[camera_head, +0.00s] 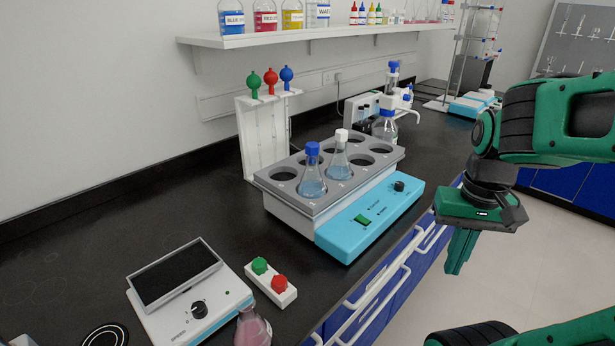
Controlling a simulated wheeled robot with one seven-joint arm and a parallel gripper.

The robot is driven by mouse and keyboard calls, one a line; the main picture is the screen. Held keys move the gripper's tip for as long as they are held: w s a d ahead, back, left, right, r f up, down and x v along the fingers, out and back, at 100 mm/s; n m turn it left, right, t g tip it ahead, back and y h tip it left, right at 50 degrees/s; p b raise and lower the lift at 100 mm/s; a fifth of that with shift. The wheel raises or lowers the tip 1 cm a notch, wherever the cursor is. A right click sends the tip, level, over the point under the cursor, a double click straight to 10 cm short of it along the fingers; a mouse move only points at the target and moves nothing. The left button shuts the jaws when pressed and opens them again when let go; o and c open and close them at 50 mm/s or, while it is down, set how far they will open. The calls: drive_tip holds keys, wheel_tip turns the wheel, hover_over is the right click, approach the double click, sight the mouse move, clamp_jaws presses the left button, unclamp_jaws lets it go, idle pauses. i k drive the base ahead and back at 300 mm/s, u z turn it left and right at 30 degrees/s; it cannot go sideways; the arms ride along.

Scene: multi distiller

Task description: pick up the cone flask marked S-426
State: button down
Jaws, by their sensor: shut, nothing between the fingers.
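Two cone flasks with pale blue liquid stand in holes of the grey-topped water bath (268,192). One is a blue-stoppered flask (312,184), the other a white-stoppered flask (339,168). A third cone flask (253,332), with pink liquid, is at the bottom edge and partly cut off; no stopper shows on it. I cannot read S-426 on any of them. My gripper (456,268) is shut and empty, pointing down to the right of the bath, beyond the bench's front edge. It is apart from all the flasks.
A white block with green and red stoppers (270,283) and a stirrer-like device with a dark plate (174,272) stand at the front left. A pipette rack (262,140) stands behind the bath. A shelf of bottles (290,36) hangs above. Drawer handles (378,300) stick out below the bench edge.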

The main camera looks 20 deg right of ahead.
sight(311, 186)
drive_tip(key=z, duration=1.3)
drive_tip(key=k, duration=1.4)
drive_tip(key=u, duration=0.5)
drive_tip(key=i, duration=1)
drive_tip(key=z, duration=0.05)
